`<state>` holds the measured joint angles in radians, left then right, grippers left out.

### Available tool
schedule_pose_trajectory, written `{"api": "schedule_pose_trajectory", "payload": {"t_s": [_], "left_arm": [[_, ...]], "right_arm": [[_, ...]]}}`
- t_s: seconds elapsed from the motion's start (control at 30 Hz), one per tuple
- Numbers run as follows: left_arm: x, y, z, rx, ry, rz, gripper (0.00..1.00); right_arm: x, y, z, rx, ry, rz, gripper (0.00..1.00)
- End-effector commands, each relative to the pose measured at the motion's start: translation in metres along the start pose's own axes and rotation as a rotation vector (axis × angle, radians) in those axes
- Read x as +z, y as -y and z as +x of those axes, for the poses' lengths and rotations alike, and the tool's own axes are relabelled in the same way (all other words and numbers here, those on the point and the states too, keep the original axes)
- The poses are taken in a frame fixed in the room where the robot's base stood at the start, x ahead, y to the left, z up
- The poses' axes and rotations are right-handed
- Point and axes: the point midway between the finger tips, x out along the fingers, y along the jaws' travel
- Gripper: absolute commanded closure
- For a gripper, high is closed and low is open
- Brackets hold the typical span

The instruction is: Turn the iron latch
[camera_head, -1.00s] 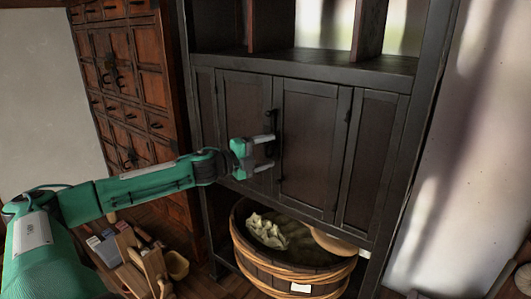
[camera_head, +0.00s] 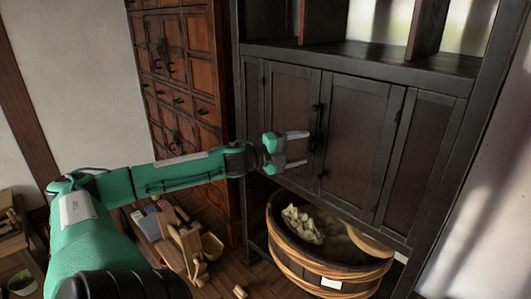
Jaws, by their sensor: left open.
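The dark iron latch (camera_head: 316,114) is on the seam between the two doors of a dark wooden cabinet (camera_head: 357,135). It is small and dark against dark wood, so its exact angle is hard to tell. My left gripper (camera_head: 301,149) is open and empty in front of the left door, with its fingers pointing right, just below and left of the latch. The upper finger is near the latch's lower part; I cannot tell whether they touch. My right gripper is not in view.
A wooden tub (camera_head: 322,262) with pale contents stands under the cabinet. A reddish chest of drawers (camera_head: 175,75) stands behind my left arm. Wooden tools and a box (camera_head: 180,247) lie on the floor at lower left. Open shelves are above the doors.

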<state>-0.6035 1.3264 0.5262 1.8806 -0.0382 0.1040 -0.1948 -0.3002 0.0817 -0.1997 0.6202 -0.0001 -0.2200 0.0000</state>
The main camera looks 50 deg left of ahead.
Motion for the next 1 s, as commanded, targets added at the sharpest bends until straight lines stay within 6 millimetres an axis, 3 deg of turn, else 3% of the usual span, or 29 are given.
{"api": "schedule_pose_trajectory", "payload": {"t_s": [0.5, 0.8, 1.0], "left_arm": [[0.001, 0.0, -0.051, 0.003, 0.003, 0.001, 0.31], [0.001, -0.001, -0.087, 0.002, 0.003, -0.001, 0.31], [0.001, 0.0, -0.1, 0.002, 0.002, 0.002, 0.31]], "right_arm": [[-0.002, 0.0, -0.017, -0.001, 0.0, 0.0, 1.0], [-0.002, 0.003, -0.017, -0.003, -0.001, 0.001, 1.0], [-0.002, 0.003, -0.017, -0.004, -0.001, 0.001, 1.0]]}}
